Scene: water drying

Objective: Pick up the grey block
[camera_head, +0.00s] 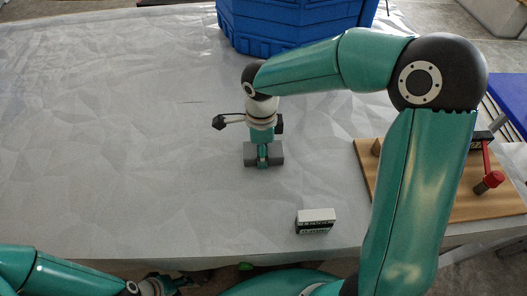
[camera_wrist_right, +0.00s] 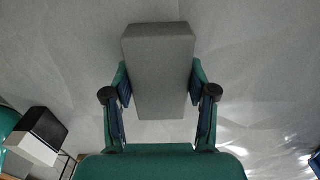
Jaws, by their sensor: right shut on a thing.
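The grey block (camera_head: 249,158) is at the middle of the pale table (camera_head: 120,150) in the head view. In the right wrist view the grey block (camera_wrist_right: 158,60) fills the space between the fingers, with its far end sticking out past them. My right gripper (camera_head: 263,153) reaches down over the block and is shut on its two long sides; it also shows in the right wrist view (camera_wrist_right: 160,84). I cannot tell whether the block touches the table. My left gripper (camera_head: 167,284) is low at the front edge, partly cut off, and its finger opening is unclear.
A small black and white box (camera_head: 316,221) stands nearer the front edge, right of the block. A blue crate (camera_head: 285,25) is at the back. A wooden board (camera_head: 457,208) with a red-handled fixture (camera_head: 488,181) is at the right. The table's left side is clear.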

